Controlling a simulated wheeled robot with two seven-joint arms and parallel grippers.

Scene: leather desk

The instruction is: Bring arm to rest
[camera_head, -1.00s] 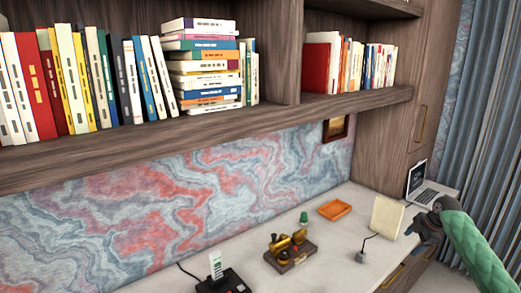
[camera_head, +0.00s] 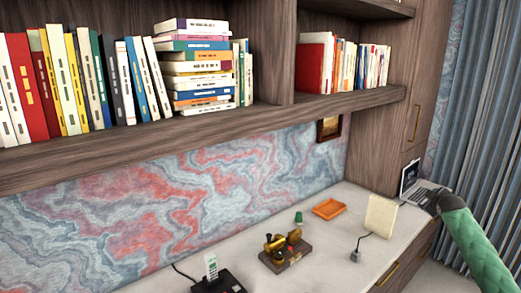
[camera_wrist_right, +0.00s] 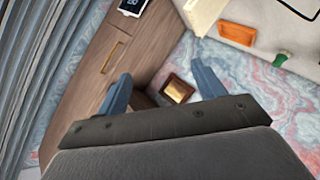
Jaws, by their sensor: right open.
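My right arm, in a green quilted cover (camera_head: 472,245), comes in from the right edge in the head view. Its dark wrist end is in front of the laptop (camera_head: 410,177) at the desk's far right end, and the fingers are hidden there. In the right wrist view my right gripper (camera_wrist_right: 162,75) has its two blue fingers wide apart with nothing between them. A framed picture (camera_wrist_right: 178,89) on the wall shows beyond the fingers. My left gripper is in neither view.
The white desk (camera_head: 335,235) holds a brass device on a wooden base (camera_head: 285,253), an orange tray (camera_head: 329,208), a green object (camera_head: 298,217), a cream panel (camera_head: 382,215) and a black phone-like device (camera_head: 218,283). A bookshelf (camera_head: 200,135) overhangs the desk. Curtains (camera_head: 485,110) hang at right.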

